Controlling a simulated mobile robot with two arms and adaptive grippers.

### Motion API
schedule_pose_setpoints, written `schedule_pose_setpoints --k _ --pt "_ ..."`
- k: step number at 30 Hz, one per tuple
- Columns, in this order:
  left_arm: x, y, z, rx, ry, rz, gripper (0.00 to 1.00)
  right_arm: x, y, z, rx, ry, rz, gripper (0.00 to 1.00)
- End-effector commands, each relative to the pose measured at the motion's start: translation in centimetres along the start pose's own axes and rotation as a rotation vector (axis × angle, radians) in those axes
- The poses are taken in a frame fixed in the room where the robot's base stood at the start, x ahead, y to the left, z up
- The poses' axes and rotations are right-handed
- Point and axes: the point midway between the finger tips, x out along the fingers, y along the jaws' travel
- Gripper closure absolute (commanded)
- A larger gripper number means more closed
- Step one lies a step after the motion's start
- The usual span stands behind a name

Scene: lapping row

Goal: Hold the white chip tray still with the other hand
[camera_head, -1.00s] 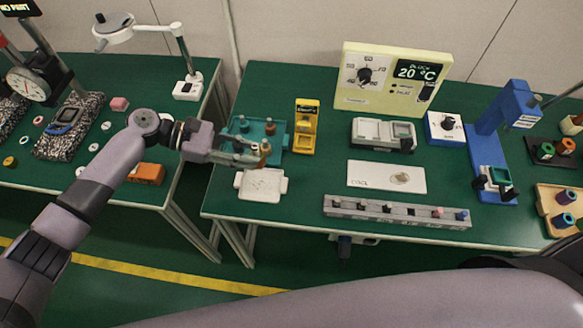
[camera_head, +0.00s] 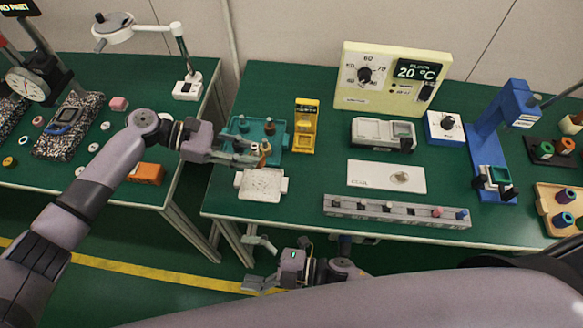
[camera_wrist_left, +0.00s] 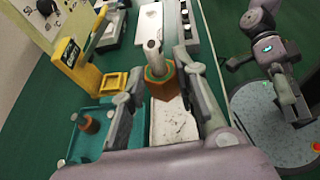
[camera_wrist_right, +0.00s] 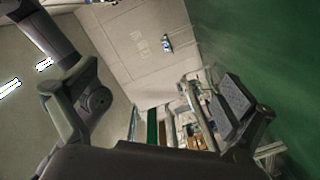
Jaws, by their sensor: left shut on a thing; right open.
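The white chip tray (camera_head: 250,194) lies near the front left edge of the right-hand green table, with small dark specks on its floor. My left gripper (camera_head: 260,156) is shut on an orange-brown piece (camera_wrist_left: 161,86) with a green ring and a grey pin upright from it.
A teal tray (camera_head: 240,133) with pegs stands behind the white tray. A yellow stand (camera_head: 305,130) is to its right. A white plate (camera_head: 375,182) and a grey peg rail (camera_head: 390,213) lie farther right. A gap separates the two tables.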

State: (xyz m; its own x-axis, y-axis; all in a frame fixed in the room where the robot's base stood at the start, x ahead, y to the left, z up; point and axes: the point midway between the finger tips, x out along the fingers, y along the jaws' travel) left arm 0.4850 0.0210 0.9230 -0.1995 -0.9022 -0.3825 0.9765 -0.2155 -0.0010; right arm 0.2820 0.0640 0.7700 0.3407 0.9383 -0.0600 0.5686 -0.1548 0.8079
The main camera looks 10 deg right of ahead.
Motion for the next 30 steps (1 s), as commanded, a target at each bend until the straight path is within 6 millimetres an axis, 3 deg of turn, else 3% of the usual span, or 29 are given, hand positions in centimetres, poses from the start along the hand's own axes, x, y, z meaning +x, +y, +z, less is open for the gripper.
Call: schedule_pose_setpoints --k 1,3,9,12,14,17,22,27,30 --pt "0.0 0.0 0.1 0.000 -0.001 0.000 1.00 1.4 2.6 -1.7 -0.038 0.063 0.049 0.00" --pt "0.0 0.0 0.1 0.000 -0.001 0.000 1.00 2.8 5.7 -4.2 -0.092 0.151 0.107 0.00" --pt "0.0 0.0 0.1 0.000 -0.001 0.000 1.00 4.9 14.4 -12.2 -0.321 0.425 0.259 0.00" --pt "0.0 0.0 0.1 0.001 -0.001 0.000 1.00 4.7 18.0 -17.0 -0.547 0.602 0.296 0.00" --pt "0.0 0.0 0.0 0.001 -0.001 0.000 1.00 4.2 18.3 -18.9 -0.782 0.723 0.234 0.00" --pt "0.0 0.0 0.0 0.001 -0.001 0.000 1.00 3.5 15.8 -16.8 -1.078 0.805 0.028 0.00" --pt "0.0 0.0 0.0 0.000 -0.001 0.000 1.00 1.2 13.0 -7.5 -1.464 0.814 -0.386 0.00" --pt "0.0 0.0 0.1 0.000 -0.001 0.000 1.00 -2.2 14.1 1.7 -1.713 0.762 -0.744 0.00" --pt "0.0 0.0 0.1 0.000 -0.001 0.000 1.00 -4.2 15.7 5.9 -1.811 0.724 -0.917 0.00"
